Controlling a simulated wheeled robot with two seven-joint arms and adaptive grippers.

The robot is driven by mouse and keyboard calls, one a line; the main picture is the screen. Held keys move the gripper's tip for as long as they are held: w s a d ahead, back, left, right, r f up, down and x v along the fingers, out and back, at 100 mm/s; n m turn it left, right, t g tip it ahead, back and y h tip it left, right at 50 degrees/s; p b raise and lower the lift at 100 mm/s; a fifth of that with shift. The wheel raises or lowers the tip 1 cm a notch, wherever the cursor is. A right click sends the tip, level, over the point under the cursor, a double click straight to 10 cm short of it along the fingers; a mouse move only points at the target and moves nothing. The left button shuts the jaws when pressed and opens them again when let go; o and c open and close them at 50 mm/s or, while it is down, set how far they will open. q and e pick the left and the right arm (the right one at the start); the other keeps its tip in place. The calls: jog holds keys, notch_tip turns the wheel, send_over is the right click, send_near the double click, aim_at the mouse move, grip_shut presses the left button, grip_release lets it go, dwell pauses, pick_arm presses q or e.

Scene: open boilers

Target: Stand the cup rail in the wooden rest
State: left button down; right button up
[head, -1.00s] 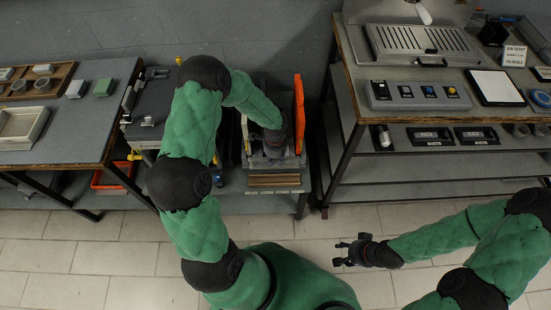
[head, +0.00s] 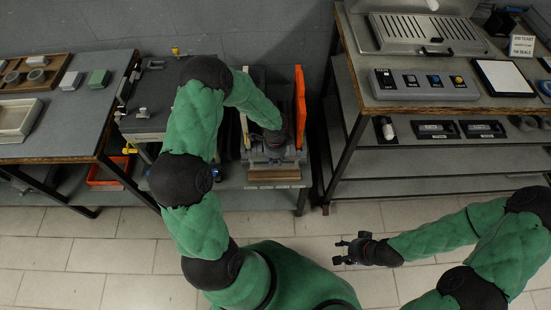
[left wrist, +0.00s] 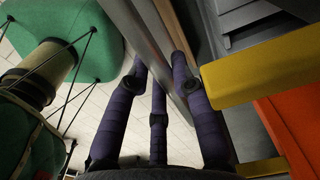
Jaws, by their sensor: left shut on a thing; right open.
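My left gripper (head: 272,142) is over the low bench in the middle of the head view. In the left wrist view its purple fingers (left wrist: 160,95) are shut on a long grey metal bar, which looks like the cup rail (left wrist: 150,25). A brown wooden strip (left wrist: 180,30), perhaps part of the wooden rest, runs close beside the bar; I cannot tell whether they touch. In the head view brown wood (head: 273,175) shows at the bench's front, just below the gripper. The arm hides much of this spot. My right gripper (head: 352,250) is open and empty above the floor.
An upright orange panel (head: 300,107) stands just right of my left gripper. A yellow bar (left wrist: 262,70) is close in the left wrist view. A left bench (head: 70,125) holds trays and blocks. A right bench (head: 350,60) holds a control box (head: 425,85). The floor in front is clear.

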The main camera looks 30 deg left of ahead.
aim_at(275, 166)
pick_arm(q)
jog(key=shift+f+b, duration=2.3)
jog(key=shift+f, duration=0.7)
jog(key=shift+f+b, duration=0.75)
jog(key=shift+f, duration=0.2)
jog(key=c, duration=1)
grip_release()
notch_tip(275, 166, up, 12)
jog(key=shift+r, duration=0.1)
jog(key=s+d+f+n+h+p, duration=0.2)
jog(key=s+d+f+n+p, duration=0.1)
jog(key=s+d+n, duration=0.4)
jog(key=s+d+f+n+h+p, duration=0.2)
jog(key=s+d+f+n, duration=0.4)
jog(key=s+d, duration=0.4)
jog(key=shift+d+f+n+p, duration=0.15)
jog(key=shift+d+n+p, duration=0.4)
jog(key=shift+n, duration=0.05)
